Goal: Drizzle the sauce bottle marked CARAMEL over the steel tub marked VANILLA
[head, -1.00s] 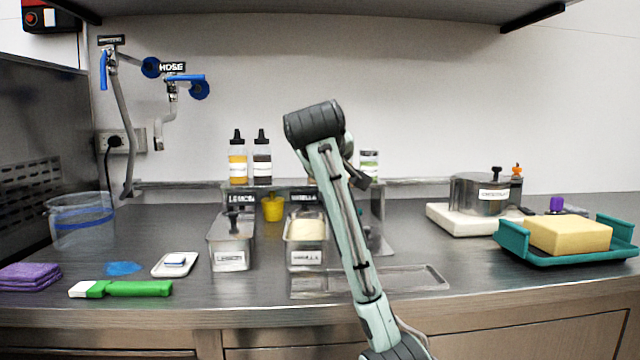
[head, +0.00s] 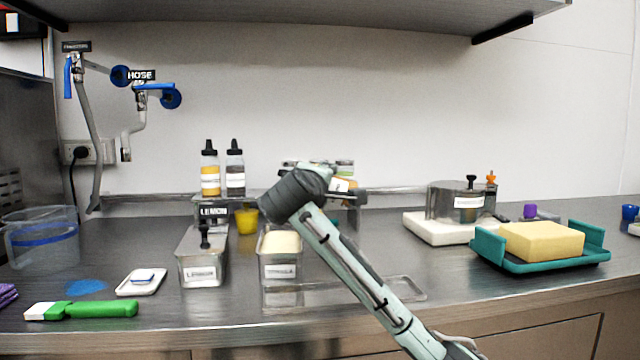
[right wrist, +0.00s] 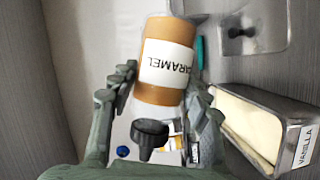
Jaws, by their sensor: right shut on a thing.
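The CARAMEL sauce bottle (right wrist: 168,64), amber with a white label, is between the fingers of my right gripper (right wrist: 158,112) in the right wrist view. Its black cap (right wrist: 150,133) points toward the bottom of that picture. The steel tub marked VANILLA (head: 280,270), filled with something pale yellow, stands on the counter left of and below my right wrist. It also shows at the right of the right wrist view (right wrist: 304,148). My left gripper is not in view.
A steel LEMON-labelled tub (head: 203,270) stands left of the VANILLA tub. Two sauce bottles (head: 210,172) stand on the rear shelf. A shallow steel tray (head: 405,288) lies right of the tub. A teal tray (head: 540,266) with a yellow block is farther right.

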